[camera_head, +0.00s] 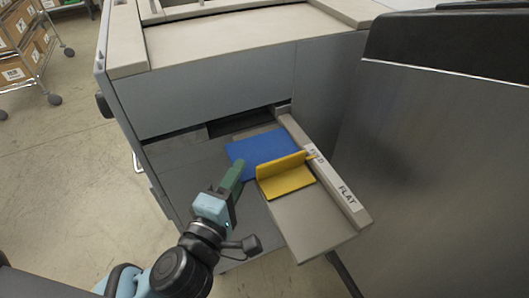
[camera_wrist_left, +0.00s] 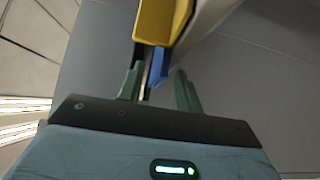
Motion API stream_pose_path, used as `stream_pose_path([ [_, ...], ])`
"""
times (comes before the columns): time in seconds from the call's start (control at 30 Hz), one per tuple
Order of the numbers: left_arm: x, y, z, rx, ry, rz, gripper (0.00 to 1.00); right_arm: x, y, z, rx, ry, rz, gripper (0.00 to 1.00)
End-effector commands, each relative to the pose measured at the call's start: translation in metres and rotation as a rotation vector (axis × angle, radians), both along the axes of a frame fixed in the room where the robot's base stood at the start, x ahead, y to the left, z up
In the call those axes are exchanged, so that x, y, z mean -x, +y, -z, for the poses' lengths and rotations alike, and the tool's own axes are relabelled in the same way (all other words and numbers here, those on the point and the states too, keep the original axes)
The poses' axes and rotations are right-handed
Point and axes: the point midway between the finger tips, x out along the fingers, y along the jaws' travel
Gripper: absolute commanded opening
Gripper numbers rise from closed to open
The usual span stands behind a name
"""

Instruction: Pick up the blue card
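The blue card (camera_head: 258,146) lies flat on the grey tray (camera_head: 312,222) that sticks out of the machine. A yellow L-shaped block (camera_head: 287,184) sits on the tray just in front of the card and overlaps it in the head view. My left gripper (camera_head: 237,170) has its green fingers at the card's near left edge. In the left wrist view its fingers (camera_wrist_left: 158,78) are apart, with a blue card edge (camera_wrist_left: 157,68) showing between them. I cannot tell whether either finger touches the card. My right gripper is not in view.
The machine's grey body (camera_head: 220,88) rises behind the tray, with a dark slot. A large dark panel (camera_head: 440,150) fills the right. Open floor lies left.

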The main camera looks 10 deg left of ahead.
Motion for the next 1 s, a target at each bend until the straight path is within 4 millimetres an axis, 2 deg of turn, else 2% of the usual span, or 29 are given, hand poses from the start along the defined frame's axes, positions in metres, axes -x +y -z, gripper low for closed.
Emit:
stream_pose_path([
  [0.23,-0.0017,-0.0003,0.0003,0.001,0.001,0.0,0.35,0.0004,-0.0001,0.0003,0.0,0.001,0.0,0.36],
  [0.5,-0.0015,-0.0003,0.0002,0.001,0.001,0.0,0.0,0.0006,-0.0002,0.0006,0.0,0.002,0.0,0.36],
  [0.87,-0.0014,-0.0003,0.0002,0.001,0.001,0.0,0.0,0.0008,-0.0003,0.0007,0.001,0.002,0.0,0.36],
  [1.0,-0.0016,-0.0003,-0.0056,0.001,-0.001,0.0,0.0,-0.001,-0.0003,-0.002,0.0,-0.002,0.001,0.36],
])
